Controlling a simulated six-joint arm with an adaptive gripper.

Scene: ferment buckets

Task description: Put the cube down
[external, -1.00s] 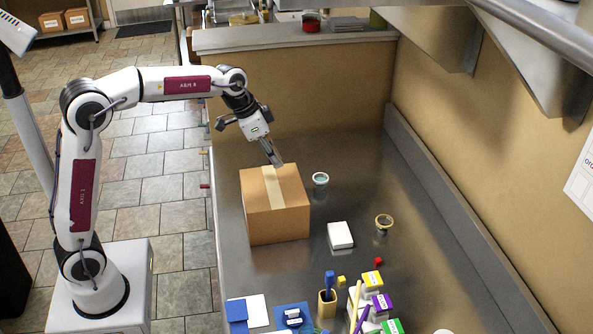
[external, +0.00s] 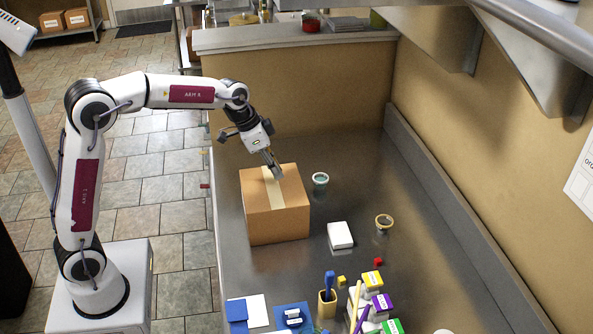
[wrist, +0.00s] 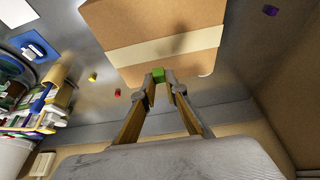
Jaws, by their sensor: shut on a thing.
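A small green cube (wrist: 158,75) is pinched between the two fingertips of my gripper (wrist: 160,80) in the wrist view. In the external view my gripper (external: 278,172) is over the top of the closed cardboard box (external: 275,220), near its back right part. The fingers hide the cube there. The box, with its pale tape strip, also shows in the wrist view (wrist: 150,20) beyond the fingertips. I cannot tell whether the cube touches the box.
A yellow cube (external: 341,280) and a red cube (external: 378,261) lie on the metal counter (external: 345,205). A purple cube (wrist: 270,10) shows in the wrist view. A small cup (external: 320,180), white block (external: 340,235) and tape roll (external: 384,222) stand right of the box.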

